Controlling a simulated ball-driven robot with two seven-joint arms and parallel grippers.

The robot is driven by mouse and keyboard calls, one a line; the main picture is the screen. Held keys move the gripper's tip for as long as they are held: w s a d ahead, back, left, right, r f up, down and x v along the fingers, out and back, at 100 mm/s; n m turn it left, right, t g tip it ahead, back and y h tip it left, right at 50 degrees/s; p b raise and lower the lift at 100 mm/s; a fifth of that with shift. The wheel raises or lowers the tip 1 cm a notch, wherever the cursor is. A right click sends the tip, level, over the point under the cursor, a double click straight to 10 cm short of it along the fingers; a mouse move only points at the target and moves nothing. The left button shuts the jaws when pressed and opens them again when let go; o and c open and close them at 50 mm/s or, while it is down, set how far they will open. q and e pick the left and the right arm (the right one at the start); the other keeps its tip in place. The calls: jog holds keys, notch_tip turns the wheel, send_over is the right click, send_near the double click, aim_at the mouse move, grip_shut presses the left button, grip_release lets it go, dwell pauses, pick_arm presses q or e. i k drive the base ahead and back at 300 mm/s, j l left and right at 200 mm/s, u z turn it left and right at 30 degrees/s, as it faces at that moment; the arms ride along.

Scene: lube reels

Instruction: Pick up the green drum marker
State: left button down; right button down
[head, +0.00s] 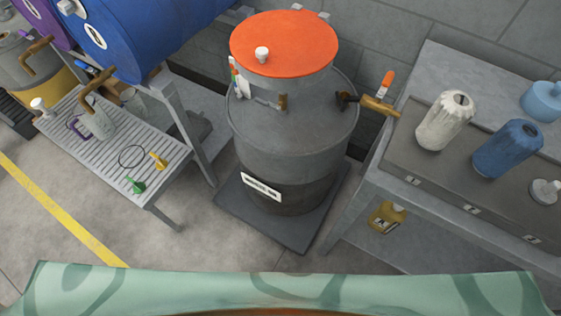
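A small green item (136,185), shaped like a funnel, lies on the slatted bench (110,140) at left. I cannot tell whether it is a marker. Neither of my grippers is in view.
A blue drum (140,35) lies on a stand at upper left. A yellow item (158,160) and a dark ring (131,156) lie on the bench. Floor is clear before the drum.

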aim_at(139, 187)
jog(key=k+j+u, duration=0.1)
jog(key=u, duration=1.4)
